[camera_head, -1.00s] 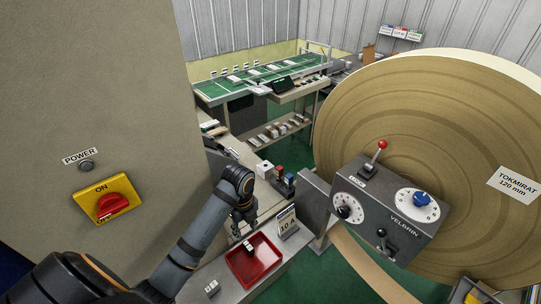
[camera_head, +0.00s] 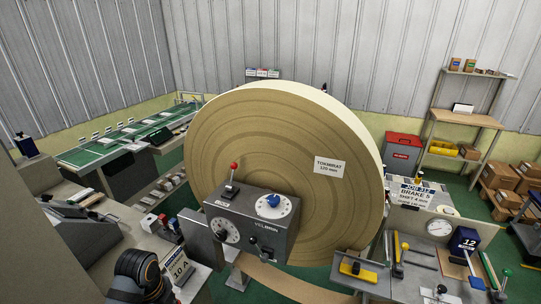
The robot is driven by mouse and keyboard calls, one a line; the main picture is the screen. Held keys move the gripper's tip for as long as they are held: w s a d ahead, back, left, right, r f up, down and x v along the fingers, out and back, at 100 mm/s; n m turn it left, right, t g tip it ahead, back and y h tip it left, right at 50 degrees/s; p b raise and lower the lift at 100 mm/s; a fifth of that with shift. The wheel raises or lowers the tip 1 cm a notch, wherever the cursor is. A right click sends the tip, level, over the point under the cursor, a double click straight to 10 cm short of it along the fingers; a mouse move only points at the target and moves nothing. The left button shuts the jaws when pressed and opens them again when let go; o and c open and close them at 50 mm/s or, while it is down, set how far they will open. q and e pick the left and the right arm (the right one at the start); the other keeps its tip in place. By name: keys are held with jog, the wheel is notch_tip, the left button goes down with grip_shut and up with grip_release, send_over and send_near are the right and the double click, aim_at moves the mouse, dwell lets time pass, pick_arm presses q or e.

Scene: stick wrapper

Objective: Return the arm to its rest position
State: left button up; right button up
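Part of my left arm (camera_head: 142,270), dark with a round banded joint, shows at the lower left edge of the head view, beside the "10 A" card (camera_head: 181,268). The arm runs down out of the frame, and I do not see its gripper's fingers. My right arm and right gripper are not in view.
A huge paper roll (camera_head: 290,150) fills the middle. In front of it stands a grey control box (camera_head: 245,222) with a red-knobbed lever and dials. A cluttered bench (camera_head: 425,272) with a dial gauge is at right. A green conveyor (camera_head: 110,146) is at back left.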

pick_arm(q)
jog(key=s+d+n+t, duration=0.3)
jog(key=s+n, duration=0.6)
jog(key=n, duration=1.1)
jog(key=s+a+f+g+y+b, duration=0.1)
jog(key=s+a+f+b, duration=0.1)
jog(key=f, duration=1.5)
jog(key=s+a+f+b, duration=0.1)
jog(key=s+f+b, duration=0.15)
jog(key=f, duration=1.45)
jog(key=s+a+f+g+b, duration=0.1)
jog(key=s+f+b, duration=0.1)
jog(key=s+f, duration=1.4)
jog(key=shift+s+f, duration=0.15)
jog(key=shift+s, duration=0.05)
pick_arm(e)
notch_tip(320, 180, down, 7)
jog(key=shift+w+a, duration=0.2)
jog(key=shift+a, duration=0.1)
pick_arm(q)
jog(key=shift+a, duration=0.15)
